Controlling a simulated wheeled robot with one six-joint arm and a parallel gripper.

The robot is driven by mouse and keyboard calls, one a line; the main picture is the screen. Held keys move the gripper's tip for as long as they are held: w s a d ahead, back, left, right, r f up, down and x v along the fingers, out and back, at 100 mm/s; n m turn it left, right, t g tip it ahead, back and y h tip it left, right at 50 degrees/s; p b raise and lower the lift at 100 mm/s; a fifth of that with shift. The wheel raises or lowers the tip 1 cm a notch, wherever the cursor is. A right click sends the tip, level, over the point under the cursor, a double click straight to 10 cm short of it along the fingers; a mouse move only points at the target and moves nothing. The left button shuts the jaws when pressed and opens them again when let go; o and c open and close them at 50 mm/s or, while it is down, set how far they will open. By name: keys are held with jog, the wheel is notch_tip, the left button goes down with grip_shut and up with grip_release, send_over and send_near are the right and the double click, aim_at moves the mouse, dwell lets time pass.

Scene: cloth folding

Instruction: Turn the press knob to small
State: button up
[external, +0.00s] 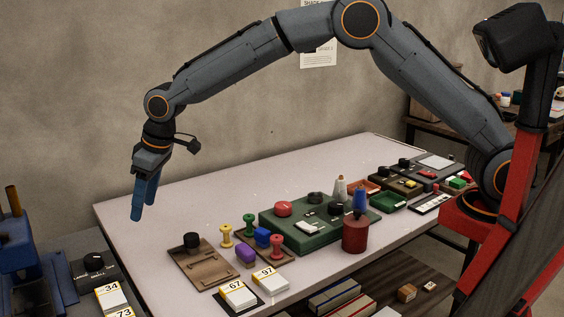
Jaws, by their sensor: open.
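A black knob (94,261) sits on a dark panel (88,278) with small white lettering at the lower left, beside a blue machine (38,260) that looks like the press. The lettering and the knob's setting are too small to read surely. My gripper (145,207) hangs with its blue fingers pointing down near the table's left end, up and right of the knob in the picture. It is open, holds nothing and is apart from the knob.
White number cards (112,296) lie near the press panel. The table's back left is clear.

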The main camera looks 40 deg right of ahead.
jog(key=n, duration=0.2)
send_near(93, 257)
jog(key=f, duration=0.1)
jog(key=shift+y, duration=0.4)
jog(key=shift+d+p+x, duration=0.1)
jog(key=shift+p+x, duration=0.35)
jog(key=shift+x, duration=1.4)
jog(key=shift+d+p+x, duration=0.15)
jog(key=shift+p+x, duration=0.25)
jog(key=shift+x, duration=1.45)
jog(key=c, duration=1.1)
